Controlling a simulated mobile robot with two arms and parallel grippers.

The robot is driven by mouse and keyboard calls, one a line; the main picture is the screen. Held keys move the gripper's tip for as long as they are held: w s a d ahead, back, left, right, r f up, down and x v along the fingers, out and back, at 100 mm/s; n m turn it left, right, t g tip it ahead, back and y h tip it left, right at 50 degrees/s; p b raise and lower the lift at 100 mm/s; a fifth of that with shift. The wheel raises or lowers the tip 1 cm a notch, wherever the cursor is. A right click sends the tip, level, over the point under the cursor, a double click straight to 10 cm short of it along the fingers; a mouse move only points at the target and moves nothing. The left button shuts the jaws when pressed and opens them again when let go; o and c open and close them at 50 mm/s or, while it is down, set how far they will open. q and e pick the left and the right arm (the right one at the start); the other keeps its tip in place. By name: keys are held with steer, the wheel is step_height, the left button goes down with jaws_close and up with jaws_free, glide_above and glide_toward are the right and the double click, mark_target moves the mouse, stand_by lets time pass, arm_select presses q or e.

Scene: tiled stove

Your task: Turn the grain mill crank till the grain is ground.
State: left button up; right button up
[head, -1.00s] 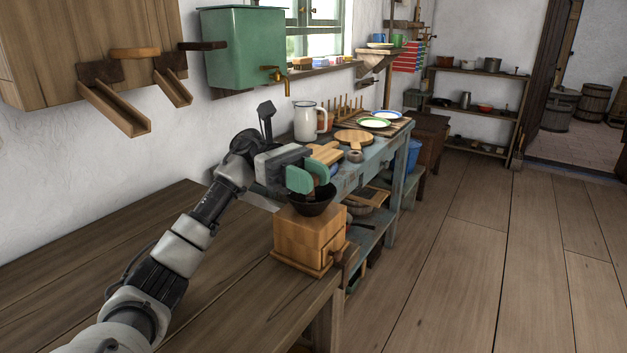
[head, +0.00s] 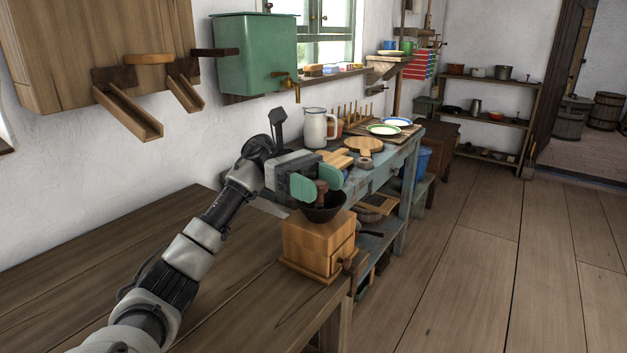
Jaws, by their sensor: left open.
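The grain mill is a light wooden box (head: 318,243) with a dark bowl-shaped hopper (head: 322,209) on top. It stands at the right end of the wooden table. A brown wooden knob (head: 321,188), apparently the crank's grip, rises above the hopper. My left gripper (head: 316,184) reaches over the mill with its green finger pads apart, one on each side of the knob. I cannot tell whether either pad touches it. The rest of the crank and any grain are hidden. My right gripper is not in view.
The wooden table (head: 120,270) is bare left of the mill. Behind the mill, a blue-grey bench (head: 385,172) holds a white jug (head: 315,128), boards and plates. A green tank (head: 255,55) hangs on the wall. The floor at right (head: 480,260) is clear.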

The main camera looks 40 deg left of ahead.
arm_select(q)
steer(key=w+a, duration=0.1)
steer(key=a, duration=0.9)
steer(key=shift+w+a, duration=0.3)
steer(key=shift+w, duration=0.1)
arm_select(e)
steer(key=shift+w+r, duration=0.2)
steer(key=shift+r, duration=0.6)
